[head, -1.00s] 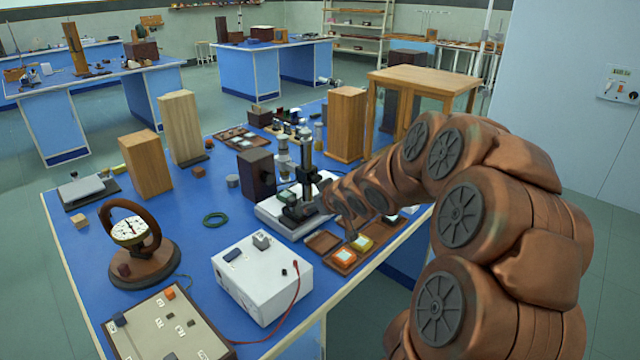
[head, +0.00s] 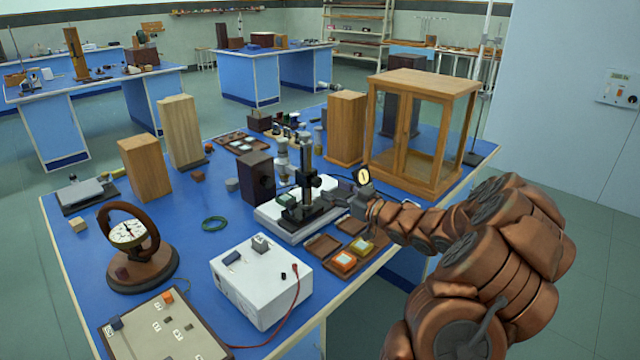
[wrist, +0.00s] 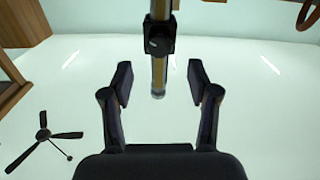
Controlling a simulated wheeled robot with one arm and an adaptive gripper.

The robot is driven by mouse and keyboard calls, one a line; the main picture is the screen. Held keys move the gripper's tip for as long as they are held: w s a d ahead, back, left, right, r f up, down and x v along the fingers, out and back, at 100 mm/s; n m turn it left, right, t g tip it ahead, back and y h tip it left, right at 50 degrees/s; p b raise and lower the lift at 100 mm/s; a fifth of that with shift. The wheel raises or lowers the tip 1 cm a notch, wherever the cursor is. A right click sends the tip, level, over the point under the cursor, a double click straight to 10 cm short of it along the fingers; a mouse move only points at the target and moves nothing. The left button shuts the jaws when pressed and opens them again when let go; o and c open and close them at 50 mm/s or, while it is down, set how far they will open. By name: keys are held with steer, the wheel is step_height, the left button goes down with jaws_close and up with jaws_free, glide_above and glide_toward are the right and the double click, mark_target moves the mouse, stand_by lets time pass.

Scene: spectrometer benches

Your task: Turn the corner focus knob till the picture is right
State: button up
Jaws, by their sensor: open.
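The instrument stands on a white base (head: 270,222) with a black foot and a dark upright post (head: 306,165). A small round pale disc with a dark mark (head: 363,176) shows just right of it, above my gripper. My gripper (head: 342,192) is low at the right side of the instrument. In the wrist view my gripper (wrist: 160,82) is open, its two fingers apart. A dark block (wrist: 160,38) on a vertical rod with a brass-coloured lower end (wrist: 158,75) shows between and beyond the fingers. I cannot tell which part is the corner focus knob, or whether the fingers touch anything.
A shallow wooden tray with orange and yellow blocks (head: 344,261) lies below my gripper. A white box (head: 262,280) with a red lead stands in front. A glazed wooden case (head: 422,130) is behind my arm. Tall wooden blocks (head: 346,128) stand at the back.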

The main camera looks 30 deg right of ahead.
mark_target(319, 182)
steer(key=shift+p+x, duration=0.6)
steer(key=shift+x, duration=2.5)
steer(key=shift+c, duration=0.4)
jaws_close()
steer(key=shift+p, duration=0.3)
steer(key=m+p, duration=0.4)
steer(key=shift+d+r+p, duration=0.1)
steer(key=shift+r+p, duration=0.05)
steer(key=shift+p, duration=0.15)
steer(key=shift+f+m+p, duration=0.2)
steer(key=shift+m+p, duration=0.2)
steer(key=shift+m, duration=0.1)
